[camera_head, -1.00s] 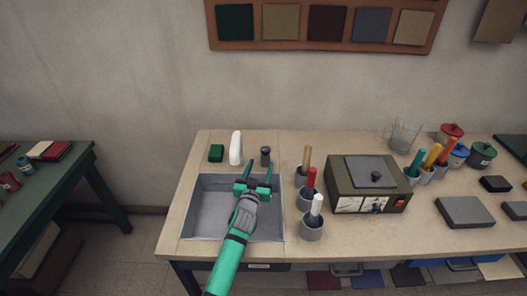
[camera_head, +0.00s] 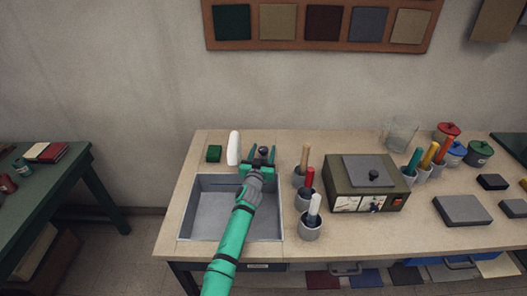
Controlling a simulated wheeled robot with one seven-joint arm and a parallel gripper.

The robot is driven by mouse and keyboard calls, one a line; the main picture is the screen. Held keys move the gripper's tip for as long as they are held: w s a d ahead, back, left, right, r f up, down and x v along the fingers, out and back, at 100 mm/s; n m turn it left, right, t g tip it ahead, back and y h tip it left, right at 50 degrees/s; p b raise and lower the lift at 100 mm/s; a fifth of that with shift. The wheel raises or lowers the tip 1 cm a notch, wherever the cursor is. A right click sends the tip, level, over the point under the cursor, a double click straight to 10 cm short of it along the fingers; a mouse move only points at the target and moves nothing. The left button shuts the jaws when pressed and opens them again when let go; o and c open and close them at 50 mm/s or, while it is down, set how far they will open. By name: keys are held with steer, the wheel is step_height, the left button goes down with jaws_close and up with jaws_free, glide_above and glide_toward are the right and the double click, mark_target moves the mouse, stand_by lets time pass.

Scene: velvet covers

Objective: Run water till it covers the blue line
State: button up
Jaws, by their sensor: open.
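A grey sink (camera_head: 212,215) is set into the worktop and looks empty. Behind it stands a white upright piece (camera_head: 234,148), perhaps the tap spout. Right of that is a short dark knob (camera_head: 263,152). My gripper (camera_head: 263,147) is open, with one finger on each side of the knob; I cannot tell whether they touch it. A clear glass vessel (camera_head: 401,134) stands at the back right of the worktop.
A green block (camera_head: 214,153) lies behind the sink's left part. Cups with coloured handles (camera_head: 311,226) stand close to the sink's right edge. A dark green box (camera_head: 367,184) stands farther right.

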steer(key=c, duration=1.1)
steer(key=shift+w+r+m+h, duration=0.15)
steer(key=shift+r+m+h, duration=0.1)
steer(key=shift+m+h, duration=0.25)
steer(key=shift+d+m+g+h, duration=0.15)
steer(key=shift+m+g+h, duration=0.2)
steer(key=shift+h, duration=0.55)
steer(key=shift+f+m+g+h, duration=0.15)
steer(key=shift+m+g+h, duration=0.4)
steer(key=shift+m+h, duration=0.6)
steer(key=shift+f+h, duration=0.1)
steer(key=shift+h, duration=0.25)
steer(key=o, duration=1.1)
